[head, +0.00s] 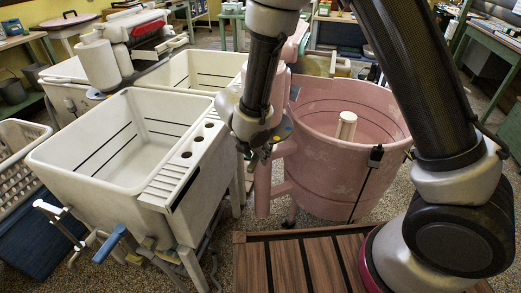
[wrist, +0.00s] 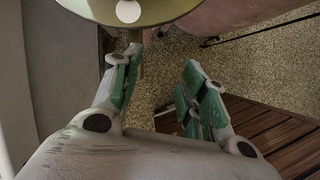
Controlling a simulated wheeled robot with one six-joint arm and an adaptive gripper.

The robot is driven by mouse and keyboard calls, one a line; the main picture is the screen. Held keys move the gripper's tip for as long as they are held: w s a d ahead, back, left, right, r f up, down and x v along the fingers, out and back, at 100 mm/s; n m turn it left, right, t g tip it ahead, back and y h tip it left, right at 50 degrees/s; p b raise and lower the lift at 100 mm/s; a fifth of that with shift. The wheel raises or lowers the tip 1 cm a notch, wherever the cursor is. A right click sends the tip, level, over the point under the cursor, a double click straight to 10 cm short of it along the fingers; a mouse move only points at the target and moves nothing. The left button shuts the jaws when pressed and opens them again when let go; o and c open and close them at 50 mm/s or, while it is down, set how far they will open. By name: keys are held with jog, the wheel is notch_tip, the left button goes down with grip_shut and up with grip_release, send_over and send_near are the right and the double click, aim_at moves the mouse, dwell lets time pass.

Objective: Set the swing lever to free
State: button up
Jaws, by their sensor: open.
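My gripper (head: 258,160) hangs between the white twin tub (head: 113,185) and the pink washer tub (head: 340,125). In the wrist view my gripper (wrist: 163,64) has its green-padded fingers apart, with only floor seen between them. A round olive part with a pale knob (wrist: 128,11) shows at the top of the wrist view, just beyond the left finger. I cannot tell whether it is the swing lever. A pink part (head: 295,45) stands behind my arm at the pink tub, mostly hidden. No swing lever can be made out clearly in the head view.
A blue-handled lever (head: 109,244) sticks out at the front of the white twin tub. A red-and-white wringer (head: 140,28) stands at back left. A slatted wooden platform (head: 290,265) lies in front. A white basket (head: 18,150) is at far left.

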aim_at(253, 163)
jog(key=a+n, duration=0.1)
jog(key=w+a+n+y, duration=0.1)
jog(key=shift+a, duration=0.3)
jog(key=shift+n, duration=0.5)
jog(key=x, duration=0.7)
jog(key=shift+a+f, duration=0.2)
jog(key=shift+f, duration=0.2)
grip_shut()
